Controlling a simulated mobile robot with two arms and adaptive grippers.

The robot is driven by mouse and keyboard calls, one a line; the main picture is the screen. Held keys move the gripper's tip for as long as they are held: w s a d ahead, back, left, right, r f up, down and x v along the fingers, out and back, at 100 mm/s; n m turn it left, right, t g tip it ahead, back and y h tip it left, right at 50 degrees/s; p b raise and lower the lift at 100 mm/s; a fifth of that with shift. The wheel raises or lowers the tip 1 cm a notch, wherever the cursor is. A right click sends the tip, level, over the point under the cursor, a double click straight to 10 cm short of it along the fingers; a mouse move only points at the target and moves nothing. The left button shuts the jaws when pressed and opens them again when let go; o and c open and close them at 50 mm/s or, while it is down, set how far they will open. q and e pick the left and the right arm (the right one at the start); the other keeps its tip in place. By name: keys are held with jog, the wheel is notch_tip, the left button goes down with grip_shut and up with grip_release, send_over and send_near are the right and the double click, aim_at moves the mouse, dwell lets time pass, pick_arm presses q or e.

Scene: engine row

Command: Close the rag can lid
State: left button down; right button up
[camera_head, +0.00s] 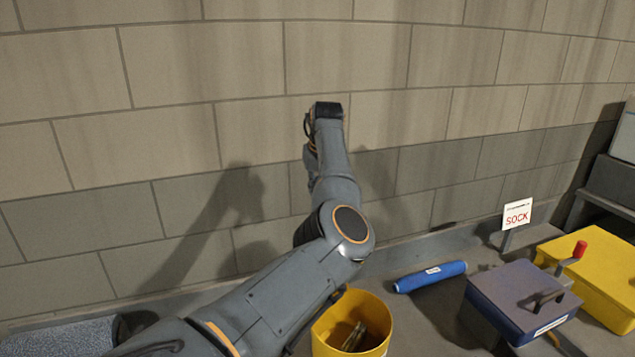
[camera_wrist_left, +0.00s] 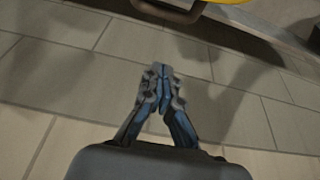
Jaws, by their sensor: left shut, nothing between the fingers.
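A yellow can (camera_head: 385,310) stands open at the bottom of the head view, partly covered by my left arm, with brownish contents inside. I take it to be the rag can. I cannot make out its lid in the head view. In the left wrist view a yellow edge (camera_wrist_left: 235,2) shows at the top, beside a dark piece with a loop-like handle (camera_wrist_left: 172,14); I cannot tell whether this is the lid. My left gripper (camera_wrist_left: 158,82) is shut and empty, in front of the block wall. Its fingers are not clear in the head view. My right gripper is not in view.
A blue tube (camera_head: 430,277) lies right of the can. Further right are a blue box (camera_head: 515,285) with a red-knobbed crank, a yellow box (camera_head: 610,265) and a SOCK sign (camera_head: 517,214). The block wall (camera_head: 230,60) stands close behind my raised arm.

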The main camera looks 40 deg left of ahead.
pick_arm(q)
notch_tip(320, 180, down, 6)
jog(key=s+d+p, duration=0.1)
jog(key=p, duration=0.3)
jog(key=shift+d+r, duration=0.15)
jog(key=shift+d, duration=0.2)
